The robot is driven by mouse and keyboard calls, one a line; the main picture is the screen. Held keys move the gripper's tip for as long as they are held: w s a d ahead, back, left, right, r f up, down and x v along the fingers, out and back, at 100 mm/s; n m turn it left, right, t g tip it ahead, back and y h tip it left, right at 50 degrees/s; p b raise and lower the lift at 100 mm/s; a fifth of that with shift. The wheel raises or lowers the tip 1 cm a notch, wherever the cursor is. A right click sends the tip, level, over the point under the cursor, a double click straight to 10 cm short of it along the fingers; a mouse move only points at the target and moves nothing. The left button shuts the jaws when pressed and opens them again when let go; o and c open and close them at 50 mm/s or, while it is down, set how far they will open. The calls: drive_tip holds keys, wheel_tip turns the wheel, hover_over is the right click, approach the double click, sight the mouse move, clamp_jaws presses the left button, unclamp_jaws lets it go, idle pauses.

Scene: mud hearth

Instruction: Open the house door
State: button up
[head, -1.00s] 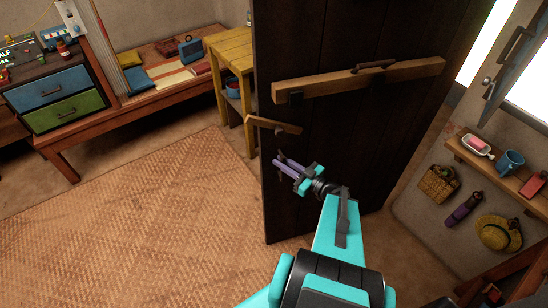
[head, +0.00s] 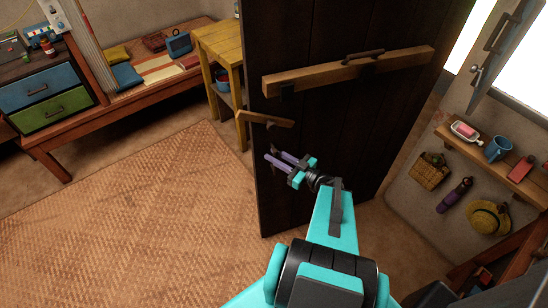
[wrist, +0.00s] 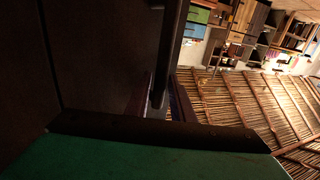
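The dark plank door (head: 350,125) stands open, its free edge at the left and daylight past its right edge. A wooden crossbar (head: 350,70) with a dark handle runs across it. A short wooden lever (head: 266,119) sits by the free edge. My gripper (head: 274,157) is just below this lever, in front of the door near that edge. Its two purple fingers are apart. In the wrist view a dark upright bar (wrist: 170,50) reaches down between the fingers (wrist: 160,100); I cannot tell whether they touch it. The dark door surface (wrist: 100,50) fills the left there.
A woven mat (head: 130,210) covers clear floor at left. A yellow stand (head: 222,45) is close behind the door's free edge. A low bench (head: 130,105) and a drawer cabinet (head: 45,95) are at back left. A wall shelf (head: 485,155) with hanging items is at right.

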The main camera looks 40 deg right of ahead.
drive_tip(key=shift+s, duration=0.1)
drive_tip(key=p+v, duration=0.1)
drive_tip(key=v, duration=1.2)
drive_tip(key=shift+s, duration=0.25)
drive_tip(key=shift+w, duration=0.1)
idle(0.8)
